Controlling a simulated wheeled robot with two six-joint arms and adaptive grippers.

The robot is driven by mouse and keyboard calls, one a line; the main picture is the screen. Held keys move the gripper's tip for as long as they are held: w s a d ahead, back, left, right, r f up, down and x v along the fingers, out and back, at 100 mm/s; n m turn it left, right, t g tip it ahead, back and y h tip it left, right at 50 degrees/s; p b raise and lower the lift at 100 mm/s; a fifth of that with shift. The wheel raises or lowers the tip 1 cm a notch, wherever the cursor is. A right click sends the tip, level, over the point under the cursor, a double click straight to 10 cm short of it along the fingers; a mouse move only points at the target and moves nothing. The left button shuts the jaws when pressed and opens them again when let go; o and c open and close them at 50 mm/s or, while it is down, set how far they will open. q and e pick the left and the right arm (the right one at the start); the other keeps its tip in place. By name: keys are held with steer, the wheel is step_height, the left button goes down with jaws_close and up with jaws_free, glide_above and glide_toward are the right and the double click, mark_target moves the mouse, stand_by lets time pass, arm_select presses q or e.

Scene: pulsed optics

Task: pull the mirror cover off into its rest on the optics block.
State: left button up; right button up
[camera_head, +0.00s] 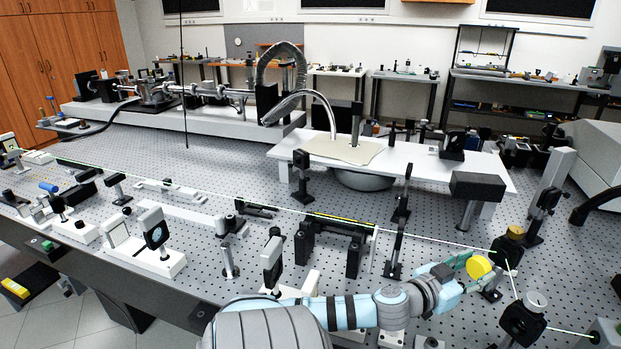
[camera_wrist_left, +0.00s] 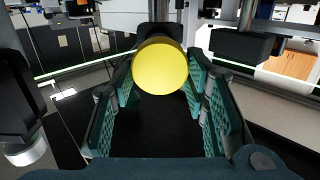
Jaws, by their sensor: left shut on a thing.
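The yellow round mirror cover (camera_head: 478,266) is at the front right of the optics table. It also shows in the left wrist view (camera_wrist_left: 160,66), between the green fingers of my left gripper (camera_wrist_left: 158,78). In the head view my left gripper (camera_head: 463,268) reaches it from the left and is shut on it. A black mount (camera_wrist_left: 160,30) shows just behind the cover in the wrist view; I cannot tell whether the cover touches it. The cover's rest cannot be told apart from the other parts. My right gripper is not in view.
A black mount (camera_head: 508,248) with a dark yellow top stands behind the cover to the right. Another black mount (camera_head: 522,322) stands to the front right. A thin green-white beam line runs across the table past these mounts. A tall post (camera_head: 397,235) stands left of the gripper.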

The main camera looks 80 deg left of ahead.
arm_select(q)
steer(key=s+d+p, duration=0.2)
steer(key=s+p, duration=0.1)
steer(key=s, duration=0.8)
